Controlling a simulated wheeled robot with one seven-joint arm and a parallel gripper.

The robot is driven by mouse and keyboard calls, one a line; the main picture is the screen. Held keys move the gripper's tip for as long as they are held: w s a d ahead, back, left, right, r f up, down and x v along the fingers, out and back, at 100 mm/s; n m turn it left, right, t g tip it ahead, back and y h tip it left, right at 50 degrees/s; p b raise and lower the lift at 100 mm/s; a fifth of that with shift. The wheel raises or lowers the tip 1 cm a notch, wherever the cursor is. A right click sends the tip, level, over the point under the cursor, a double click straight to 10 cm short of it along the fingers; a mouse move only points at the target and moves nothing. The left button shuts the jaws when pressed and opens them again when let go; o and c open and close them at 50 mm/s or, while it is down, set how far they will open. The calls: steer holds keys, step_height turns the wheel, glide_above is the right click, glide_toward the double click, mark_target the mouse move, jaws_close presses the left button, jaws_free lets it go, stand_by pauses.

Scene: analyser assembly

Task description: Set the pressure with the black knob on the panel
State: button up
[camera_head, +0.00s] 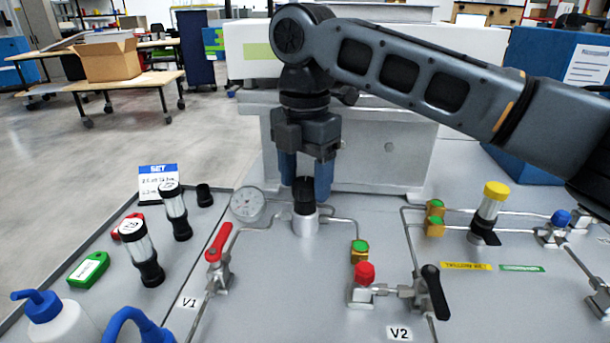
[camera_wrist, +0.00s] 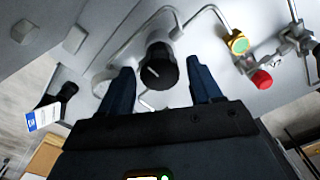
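The black knob (camera_head: 303,188) stands upright on a silver regulator body on the grey panel (camera_head: 270,290). In the wrist view the knob (camera_wrist: 161,66) shows a pale line on its top. My gripper (camera_head: 305,192) points down over it, with one blue finger on each side of the knob. In the wrist view my gripper (camera_wrist: 160,80) is open, and gaps show between both fingers and the knob. A round pressure gauge (camera_head: 247,203) sits just left of the knob; its needle is too small to read. A card headed SET (camera_head: 158,182) stands further left; its figures are blurred.
A red-handled valve (camera_head: 218,250) by label V1 stands front left of the knob. A red cap (camera_head: 364,273) and black lever (camera_head: 435,291) are front right. Dark-capped glass filters (camera_head: 175,212) stand left. A grey block (camera_head: 390,150) rises behind the knob.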

steer(key=c, duration=0.9)
steer(key=shift+r+p, duration=0.15)
steer(key=shift+p, duration=0.45)
